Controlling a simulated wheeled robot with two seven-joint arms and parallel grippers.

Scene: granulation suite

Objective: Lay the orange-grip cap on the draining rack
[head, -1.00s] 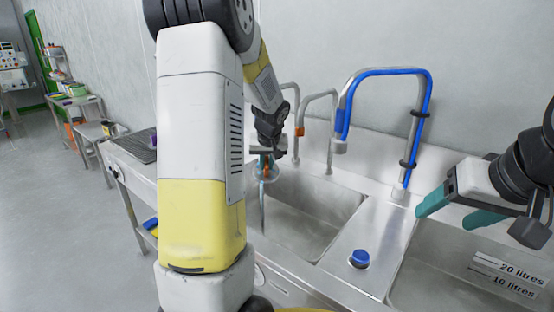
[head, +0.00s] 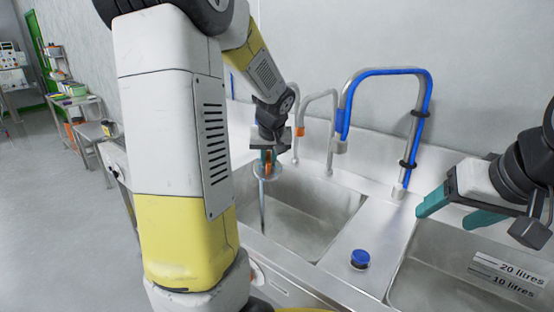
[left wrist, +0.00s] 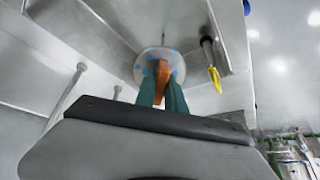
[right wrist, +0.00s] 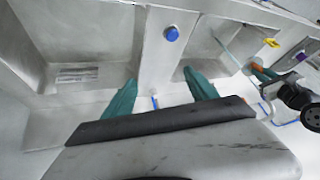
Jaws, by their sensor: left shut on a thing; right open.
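The orange-grip cap (head: 269,171) has an upright orange grip on a pale round disc. It also shows in the left wrist view (left wrist: 162,76), where blue marks dot the disc. My left gripper (head: 267,157) points down and is shut on the orange grip, holding the cap over the left sink basin. A thin grey rod (head: 262,205) shows below the disc; I cannot tell whether it is joined to the cap. My right gripper (head: 458,212) is open and empty over the right basin. The draining rack is hidden behind my left arm in the head view.
The left basin (head: 300,225) and right basin (head: 425,265) flank a steel strip with a blue-topped item (head: 360,259). A blue-hosed tap (head: 428,110) and a plain tap (head: 333,115) stand behind. A yellow item (left wrist: 214,78) is near the sink's edge.

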